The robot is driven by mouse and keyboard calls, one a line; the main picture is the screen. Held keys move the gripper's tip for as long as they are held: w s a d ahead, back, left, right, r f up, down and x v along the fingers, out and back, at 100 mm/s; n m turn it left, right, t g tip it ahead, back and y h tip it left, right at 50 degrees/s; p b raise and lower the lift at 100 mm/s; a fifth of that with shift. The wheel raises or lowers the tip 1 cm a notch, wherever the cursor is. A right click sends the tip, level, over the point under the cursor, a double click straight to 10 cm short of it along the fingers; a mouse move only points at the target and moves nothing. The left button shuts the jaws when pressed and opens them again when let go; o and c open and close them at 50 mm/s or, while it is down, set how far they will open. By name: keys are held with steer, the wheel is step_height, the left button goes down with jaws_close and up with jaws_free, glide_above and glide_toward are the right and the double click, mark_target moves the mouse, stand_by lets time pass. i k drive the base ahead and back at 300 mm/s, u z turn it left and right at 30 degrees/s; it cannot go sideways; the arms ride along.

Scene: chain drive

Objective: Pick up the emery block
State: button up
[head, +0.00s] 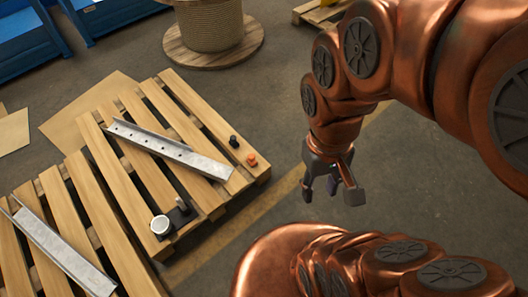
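My gripper (331,187) hangs in the air right of the near wooden pallet, over the concrete floor. Its dark fingers point down and stand apart, and I see nothing held between them. I cannot clearly tell which thing is the emery block. A dark flat piece (184,218) with an upright part lies at the pallet's front corner, beside a round white-topped item (160,225). A small black item (234,141) and a small orange item (251,159) sit near the pallet's right edge. All of these are left of my gripper and apart from it.
A perforated metal channel (165,147) lies across the slatted pallet (190,112). Another metal channel (62,254) lies at the lower left. A cable spool (209,27) stands behind. Cardboard (70,127) lies on the floor. Blue metal units (30,40) stand at the upper left.

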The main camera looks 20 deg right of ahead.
mark_target(251, 160)
steer(key=k, duration=1.25)
steer(key=z, duration=0.35)
steer(key=i, duration=0.75)
steer(key=u, duration=0.35)
